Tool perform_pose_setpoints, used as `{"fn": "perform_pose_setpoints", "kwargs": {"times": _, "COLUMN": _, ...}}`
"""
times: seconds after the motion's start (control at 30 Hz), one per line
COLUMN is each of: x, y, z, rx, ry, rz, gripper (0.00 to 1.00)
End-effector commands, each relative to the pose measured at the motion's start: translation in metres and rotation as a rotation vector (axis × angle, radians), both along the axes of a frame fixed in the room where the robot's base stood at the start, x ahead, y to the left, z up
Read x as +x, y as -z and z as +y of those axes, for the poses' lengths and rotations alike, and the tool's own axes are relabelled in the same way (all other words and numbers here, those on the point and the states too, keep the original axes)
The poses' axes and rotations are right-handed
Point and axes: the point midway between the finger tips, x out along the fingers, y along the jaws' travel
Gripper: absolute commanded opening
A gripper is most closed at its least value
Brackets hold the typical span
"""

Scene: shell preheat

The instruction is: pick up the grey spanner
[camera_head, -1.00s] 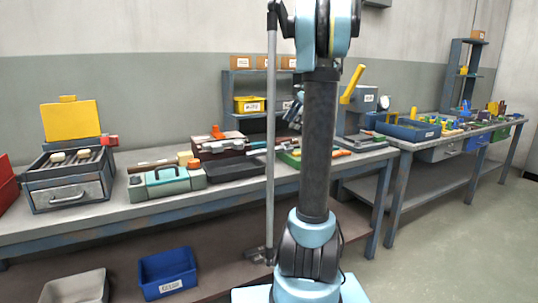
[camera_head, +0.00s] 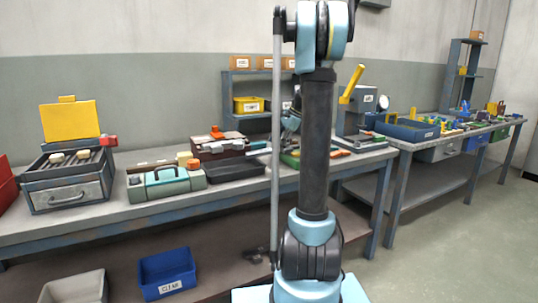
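My gripper (camera_head: 287,137) is mostly hidden behind my own upright arm link, over the back part of the left workbench. Only a small dark and light blue part of the wrist area shows, and its fingers cannot be made out. A thin grey strip (camera_head: 258,152) lies by the black tray, just left of my arm. It is too small to tell whether it is the grey spanner. No spanner can be clearly identified, and part of the bench is hidden behind my arm.
A teal and grey case (camera_head: 166,183), a black tray (camera_head: 235,172) and a brown toolbox (camera_head: 222,146) crowd the workbench (camera_head: 120,212). A grill-like unit with a yellow lid (camera_head: 70,122) stands left. A lever press (camera_head: 353,110) stands right of my arm. A blue bin (camera_head: 167,272) sits below.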

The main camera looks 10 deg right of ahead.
Motion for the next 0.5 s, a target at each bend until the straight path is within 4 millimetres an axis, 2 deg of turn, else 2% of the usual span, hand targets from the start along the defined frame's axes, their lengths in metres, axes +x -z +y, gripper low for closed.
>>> {"fn": "perform_pose_setpoints", "kwargs": {"times": 0.23, "x": 0.009, "y": 0.027, "z": 0.018, "rx": 0.000, "ry": -0.002, "rz": -0.001, "gripper": 0.45}}
{"fn": "perform_pose_setpoints", "kwargs": {"times": 0.5, "x": 0.010, "y": 0.033, "z": 0.021, "rx": 0.000, "ry": -0.001, "rz": 0.000, "gripper": 0.45}}
